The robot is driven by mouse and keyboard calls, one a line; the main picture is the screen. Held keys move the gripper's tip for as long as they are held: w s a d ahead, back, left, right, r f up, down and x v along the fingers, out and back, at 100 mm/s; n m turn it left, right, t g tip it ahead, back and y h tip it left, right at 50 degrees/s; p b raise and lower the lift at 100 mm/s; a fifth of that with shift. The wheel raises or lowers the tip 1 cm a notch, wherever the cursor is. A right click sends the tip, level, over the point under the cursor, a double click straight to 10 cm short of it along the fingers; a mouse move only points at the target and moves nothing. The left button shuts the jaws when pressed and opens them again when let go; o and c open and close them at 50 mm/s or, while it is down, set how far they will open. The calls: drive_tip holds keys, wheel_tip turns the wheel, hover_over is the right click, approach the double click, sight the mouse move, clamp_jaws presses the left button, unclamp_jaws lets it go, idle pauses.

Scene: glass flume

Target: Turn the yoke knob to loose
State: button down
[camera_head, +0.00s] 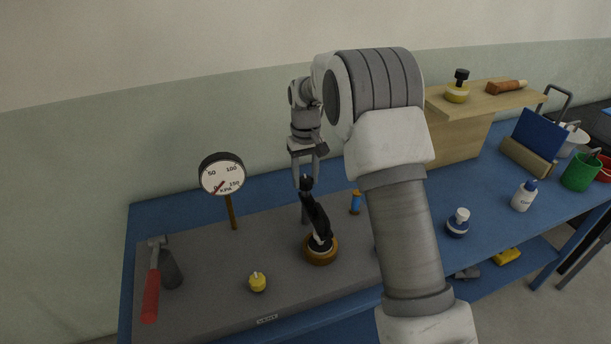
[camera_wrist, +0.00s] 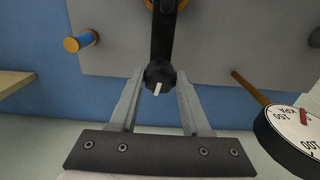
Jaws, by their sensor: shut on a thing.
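The black yoke knob (camera_wrist: 160,77) with a white mark sits at the end of a black yoke arm in the wrist view. The yoke (camera_head: 317,217) rises from a round orange-brown base (camera_head: 320,254) on the grey board. My gripper (camera_head: 304,186) points down from above and is shut on the knob. In the wrist view the two fingers of my gripper (camera_wrist: 160,85) stand on either side of the knob. The white mark points slightly off straight down in that view. Any loose or tight lettering cannot be made out.
A pressure gauge (camera_head: 222,174) on a post stands left of the yoke. A blue cylinder (camera_head: 355,202) stands close on the right. A wooden box (camera_head: 455,136) stands at the back right.

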drive_tip(key=m, duration=0.4)
drive_tip(key=shift+m, duration=0.3)
drive_tip(key=m+p, duration=0.1)
drive_tip(key=m, duration=0.2)
drive_tip(key=shift+m, duration=0.4)
drive_tip(key=m, duration=0.4)
drive_tip(key=shift+p, duration=0.3)
drive_tip(key=shift+m, duration=1.6)
drive_tip(key=shift+p, duration=0.3)
drive_tip(key=shift+c, duration=1.9)
unclamp_jaws()
